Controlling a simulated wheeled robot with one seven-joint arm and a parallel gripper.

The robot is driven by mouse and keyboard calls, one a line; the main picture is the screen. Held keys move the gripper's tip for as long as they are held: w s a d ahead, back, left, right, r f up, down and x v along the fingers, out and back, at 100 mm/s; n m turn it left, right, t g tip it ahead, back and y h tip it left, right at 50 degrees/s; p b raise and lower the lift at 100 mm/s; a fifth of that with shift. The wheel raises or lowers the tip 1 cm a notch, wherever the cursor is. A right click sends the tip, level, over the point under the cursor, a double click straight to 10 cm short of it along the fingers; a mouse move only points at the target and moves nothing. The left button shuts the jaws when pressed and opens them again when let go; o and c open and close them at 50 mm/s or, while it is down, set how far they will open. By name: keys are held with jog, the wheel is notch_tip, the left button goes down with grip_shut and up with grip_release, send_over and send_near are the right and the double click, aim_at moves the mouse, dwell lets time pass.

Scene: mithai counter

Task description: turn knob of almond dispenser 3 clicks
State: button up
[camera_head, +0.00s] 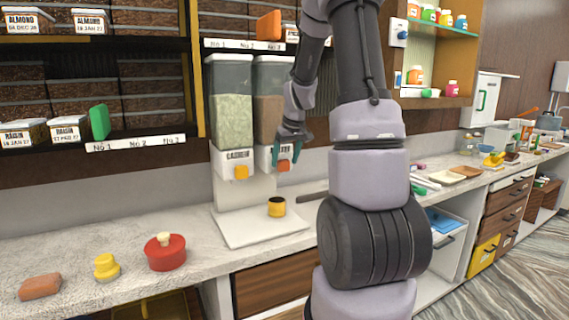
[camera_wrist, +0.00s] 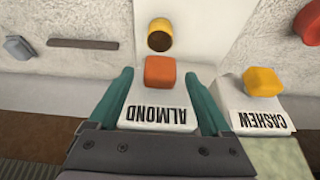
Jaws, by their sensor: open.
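The almond dispenser (camera_head: 270,95) is a clear tall bin of brown contents over a white front, partly hidden by my arm. Its orange knob (camera_head: 284,165) shows at the front; in the wrist view the knob (camera_wrist: 160,71) sits above the ALMOND label (camera_wrist: 157,114). My gripper (camera_head: 291,152) is open, with its teal fingers on either side of the almond front. In the wrist view the fingertips (camera_wrist: 163,80) flank the orange knob with a gap on each side. A small yellow cup (camera_head: 277,207) with a dark inside stands on the dispenser's white base (camera_head: 250,235).
The cashew dispenser (camera_head: 231,105) with a yellow knob (camera_head: 241,172) stands close on the left. A red lidded pot (camera_head: 165,252), a yellow object (camera_head: 106,267) and a brown block (camera_head: 40,287) lie on the counter's left. Shelves hang above.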

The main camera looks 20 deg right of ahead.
aim_at(289, 171)
jog(key=shift+x, duration=0.85)
jog(key=shift+s, duration=0.1)
grip_shut()
jog(key=shift+d+y, duration=0.15)
jog(key=shift+y, duration=0.15)
jog(key=y, duration=0.1)
jog(key=m+y, duration=0.1)
jog(key=y, duration=0.1)
jog(key=shift+d, duration=0.3)
jog(key=y, duration=0.3)
jog(key=m+y, duration=0.1)
jog(key=y, duration=0.1)
jog(key=shift+d+f, duration=0.25)
jog(key=shift+f, duration=0.05)
jog(key=y, duration=0.2)
jog(key=m+y, duration=0.1)
jog(key=shift+d+f+t+y, duration=0.15)
jog(key=shift+f+t+y, duration=0.05)
jog(key=shift+t+y, duration=0.2)
jog(key=y, duration=0.1)
jog(key=m+y, duration=0.1)
jog(key=t+y, duration=0.1)
jog(key=shift+f+y, duration=0.25)
jog(key=shift+y, duration=0.15)
